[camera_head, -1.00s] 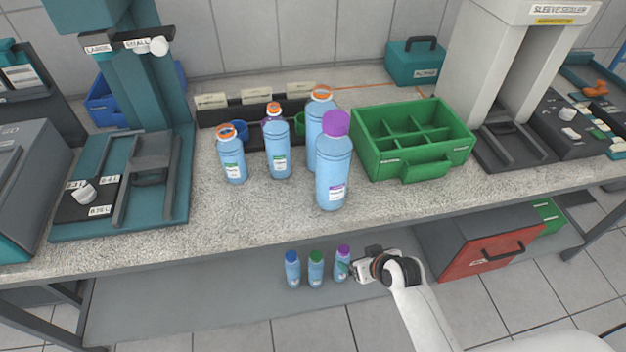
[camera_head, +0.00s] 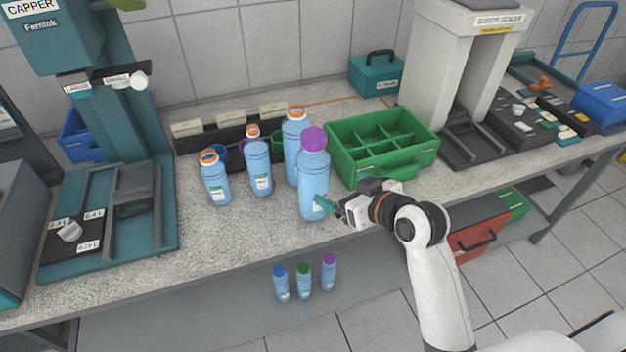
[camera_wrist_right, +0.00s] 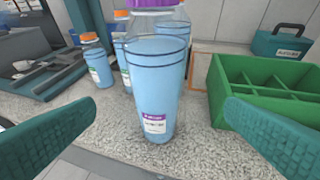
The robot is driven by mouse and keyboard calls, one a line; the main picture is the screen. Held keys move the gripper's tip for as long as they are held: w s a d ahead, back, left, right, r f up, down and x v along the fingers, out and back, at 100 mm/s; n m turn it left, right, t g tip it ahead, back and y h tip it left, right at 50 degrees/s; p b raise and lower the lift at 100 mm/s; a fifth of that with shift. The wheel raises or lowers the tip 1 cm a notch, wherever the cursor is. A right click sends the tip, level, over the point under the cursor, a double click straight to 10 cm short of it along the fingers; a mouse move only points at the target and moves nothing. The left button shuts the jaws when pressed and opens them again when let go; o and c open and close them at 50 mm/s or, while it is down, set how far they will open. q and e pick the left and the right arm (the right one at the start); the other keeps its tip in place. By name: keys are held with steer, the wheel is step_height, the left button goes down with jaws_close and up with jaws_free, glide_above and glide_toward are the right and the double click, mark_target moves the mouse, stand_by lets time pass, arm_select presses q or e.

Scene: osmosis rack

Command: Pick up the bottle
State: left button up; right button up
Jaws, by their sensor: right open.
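A large blue bottle with a purple cap (camera_head: 313,185) stands upright on the speckled counter, nearest the front edge. It also fills the middle of the right wrist view (camera_wrist_right: 155,90), with a purple and white label low on its side. My right gripper (camera_head: 330,206) is at the bottle's lower right in the head view. In the right wrist view its two teal fingers (camera_wrist_right: 160,135) are spread wide, one on each side of the bottle, with gaps to it. Three other blue bottles with orange rims, a small one (camera_head: 215,180), a medium one (camera_head: 257,165) and a tall one (camera_head: 295,140), stand behind and left. My left gripper is not in view.
A green divided crate (camera_head: 385,170) stands right of the bottles. A teal capping machine (camera_head: 110,215) is at left, a white sleeve sealer (camera_head: 455,50) at right. Three small bottles (camera_head: 303,280) stand on the lower shelf.

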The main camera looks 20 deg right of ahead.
mark_target(325, 169)
steer(key=shift+t, duration=0.3)
steer(key=w, duration=0.2)
steer(key=w+a+p, duration=0.1)
steer(key=w, duration=0.1)
steer(key=w+a, duration=0.1)
steer(key=shift+w+r, duration=0.4)
steer(key=p+x, duration=0.1)
steer(key=x, duration=0.4)
steer(key=shift+s+a+p, duration=0.15)
steer(key=shift+p, duration=0.2)
steer(key=shift+w+f, duration=0.25)
steer(key=shift+s, duration=0.1)
steer(key=c, duration=1.9)
steer(key=shift+r, duration=0.2)
jaws_close()
